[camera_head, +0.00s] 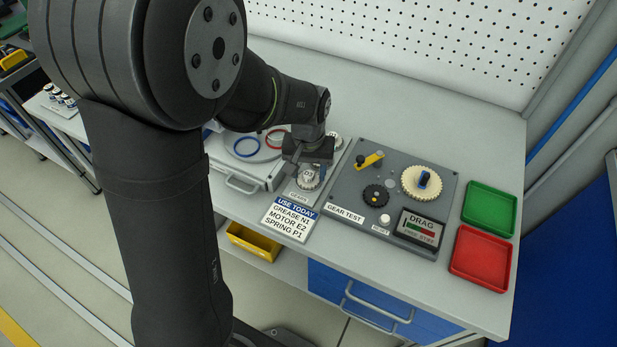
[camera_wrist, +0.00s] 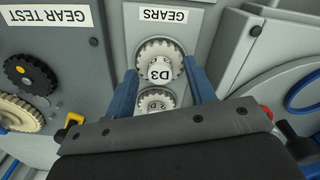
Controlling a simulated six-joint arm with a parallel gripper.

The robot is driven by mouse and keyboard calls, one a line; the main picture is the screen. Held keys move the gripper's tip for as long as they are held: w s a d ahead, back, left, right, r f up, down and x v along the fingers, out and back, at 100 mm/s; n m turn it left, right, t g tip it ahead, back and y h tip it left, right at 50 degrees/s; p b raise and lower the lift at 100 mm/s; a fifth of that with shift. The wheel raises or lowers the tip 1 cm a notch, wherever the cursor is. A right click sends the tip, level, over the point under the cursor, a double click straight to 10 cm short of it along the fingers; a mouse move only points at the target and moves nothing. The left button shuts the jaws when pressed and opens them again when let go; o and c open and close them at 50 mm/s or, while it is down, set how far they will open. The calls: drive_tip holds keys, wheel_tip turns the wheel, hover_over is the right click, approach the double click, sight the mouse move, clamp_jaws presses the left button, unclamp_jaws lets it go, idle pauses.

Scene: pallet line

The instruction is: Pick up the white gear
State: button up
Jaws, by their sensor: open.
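Two pale white toothed gears lie on the grey plate marked GEARS (camera_wrist: 163,16). The front white gear (camera_wrist: 147,48) has a hub marked D3; it also shows in the head view (camera_head: 309,183). The second gear (camera_wrist: 156,101) lies behind it, partly hidden by my gripper in the wrist view; it shows in the head view too (camera_head: 334,138). My gripper (camera_wrist: 160,68) is open, its blue fingers on either side of the D3 gear in the wrist view. Whether they touch it I cannot tell.
Right of the plate is the gear test board (camera_head: 345,190) with a black gear (camera_head: 376,195), a large cream gear (camera_head: 409,184) and a DRAG display (camera_head: 419,229). Green (camera_head: 489,208) and red (camera_head: 481,258) trays lie farther right. A case with rings (camera_head: 245,172) stands left.

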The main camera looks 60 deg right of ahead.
drive_tip(key=shift+f, duration=0.1)
drive_tip(key=shift+c, duration=0.2)
drive_tip(key=c, duration=1)
